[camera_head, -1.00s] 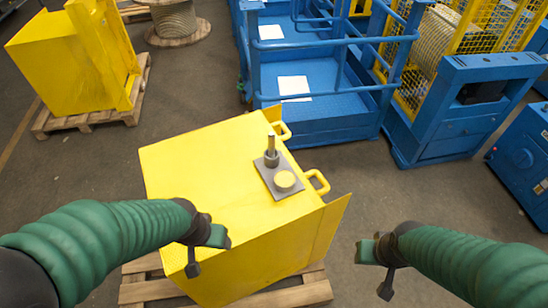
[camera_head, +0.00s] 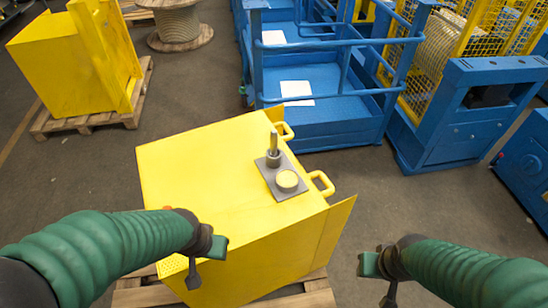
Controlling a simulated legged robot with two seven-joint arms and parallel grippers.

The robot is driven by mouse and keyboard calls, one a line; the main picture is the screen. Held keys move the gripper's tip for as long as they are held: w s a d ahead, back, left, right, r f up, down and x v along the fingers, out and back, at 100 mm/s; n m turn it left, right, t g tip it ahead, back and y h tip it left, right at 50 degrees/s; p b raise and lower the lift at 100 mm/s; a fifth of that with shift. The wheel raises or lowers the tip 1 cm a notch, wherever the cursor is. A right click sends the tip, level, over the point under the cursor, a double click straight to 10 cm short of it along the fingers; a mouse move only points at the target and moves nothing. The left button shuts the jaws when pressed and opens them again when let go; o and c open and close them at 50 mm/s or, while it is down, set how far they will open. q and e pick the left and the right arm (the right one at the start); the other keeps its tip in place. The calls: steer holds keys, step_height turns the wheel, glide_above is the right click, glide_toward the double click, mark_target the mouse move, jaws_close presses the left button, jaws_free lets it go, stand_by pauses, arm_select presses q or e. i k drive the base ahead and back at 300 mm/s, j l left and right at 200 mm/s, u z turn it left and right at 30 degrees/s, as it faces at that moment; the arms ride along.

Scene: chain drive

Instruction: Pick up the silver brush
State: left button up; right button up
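A silver upright piece (camera_head: 273,148), which looks like the silver brush, stands on a grey plate (camera_head: 291,188) on top of a yellow box (camera_head: 215,165). Its thin shaft points up from a wider, darker base. A round pale-yellow disc (camera_head: 287,180) sits beside it on the plate. My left gripper (camera_head: 207,262) is open and empty over the box's near left side, left of and nearer than the silver piece. My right gripper (camera_head: 378,279) is open and empty, to the right of the box over the floor. Neither gripper touches the silver piece.
The yellow box stands on a wooden pallet (camera_head: 315,293) and has yellow handles (camera_head: 322,184) on its right side. A blue railed platform (camera_head: 315,125) is behind it. Blue machinery (camera_head: 450,120) stands at the right. Another yellow box (camera_head: 62,65) stands at back left.

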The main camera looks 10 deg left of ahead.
mark_target(273, 135)
steer(key=l+u, duration=0.1)
steer(key=l, duration=0.5)
steer(key=l+u, duration=0.15)
steer(key=l, duration=0.4)
steer(key=k+l+u, duration=0.1)
steer(key=l, duration=0.5)
steer(key=k+l+u, duration=0.1)
steer(key=l, duration=0.45)
steer(key=i+l+u, duration=0.25)
steer(key=i+l, duration=0.15)
steer(key=l, duration=0.2)
steer(key=i+l+u, duration=0.15)
steer(key=l, duration=0.2)
steer(key=i+l+u, duration=0.15)
steer(key=l, duration=0.2)
steer(key=i+l+u, duration=0.1)
steer(key=l, duration=0.25)
steer(key=i+l+u, duration=0.15)
steer(key=l, duration=0.25)
steer(key=i+l+u, duration=0.1)
steer(key=i, duration=0.4)
steer(key=i+l+u, duration=0.15)
steer(key=i+l, duration=0.25)
steer(key=i, duration=0.1)
